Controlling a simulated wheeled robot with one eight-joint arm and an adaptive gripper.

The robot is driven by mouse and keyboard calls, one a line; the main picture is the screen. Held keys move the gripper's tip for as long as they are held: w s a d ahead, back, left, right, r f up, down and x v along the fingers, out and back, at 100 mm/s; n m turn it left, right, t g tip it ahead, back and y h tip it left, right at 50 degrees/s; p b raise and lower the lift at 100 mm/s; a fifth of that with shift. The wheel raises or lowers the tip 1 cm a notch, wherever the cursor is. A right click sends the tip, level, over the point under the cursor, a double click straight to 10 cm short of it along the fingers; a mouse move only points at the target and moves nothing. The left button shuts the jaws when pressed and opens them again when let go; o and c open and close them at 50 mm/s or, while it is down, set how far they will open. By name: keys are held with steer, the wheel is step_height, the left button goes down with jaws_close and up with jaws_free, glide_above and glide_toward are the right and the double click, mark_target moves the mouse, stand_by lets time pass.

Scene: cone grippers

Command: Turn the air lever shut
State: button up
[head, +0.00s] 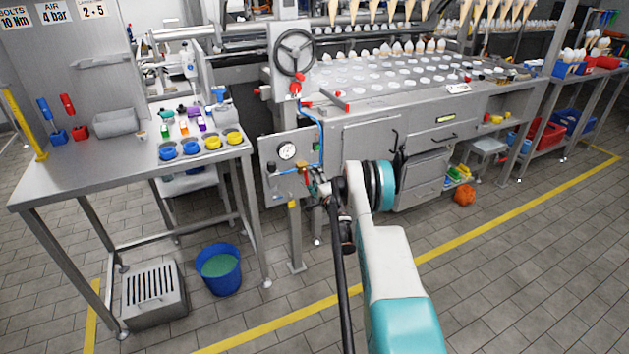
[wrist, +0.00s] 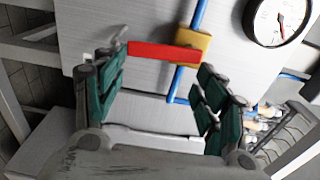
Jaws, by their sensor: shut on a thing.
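The red air lever (wrist: 158,53) shows in the wrist view, sticking out to the left from a brass valve body (wrist: 196,47). A blue pipe (wrist: 182,84) runs through the valve, and the lever lies across it, roughly at a right angle. My gripper (wrist: 160,68) has its green-padded fingers on either side of the lever and is shut on it. In the head view my gripper (head: 321,187) is at the grey panel (head: 275,181) on the machine's front corner, where my arm and fingers largely hide the lever.
A pressure gauge (wrist: 280,18) sits right of the valve; it also shows in the head view (head: 287,151). A handwheel (head: 295,53) stands above. A steel table (head: 100,182) with cups and tools is at left. A blue bucket (head: 219,270) stands on the floor.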

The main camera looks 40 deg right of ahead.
steer(key=shift+w+a+f+y, duration=0.1)
steer(key=shift+w+a+y, duration=0.05)
steer(key=shift+a, duration=0.35)
steer(key=shift+w+a+f+y, duration=0.1)
steer(key=shift+a+y, duration=0.05)
steer(key=shift+a, duration=0.35)
steer(key=o, duration=1)
steer(key=shift+o, duration=0.2)
steer(key=shift+s, duration=0.1)
steer(key=d+v, duration=0.1)
steer(key=v, duration=0.7)
steer(key=shift+s+d, duration=0.15)
steer(key=shift+d, duration=0.2)
steer(key=shift+r, duration=0.1)
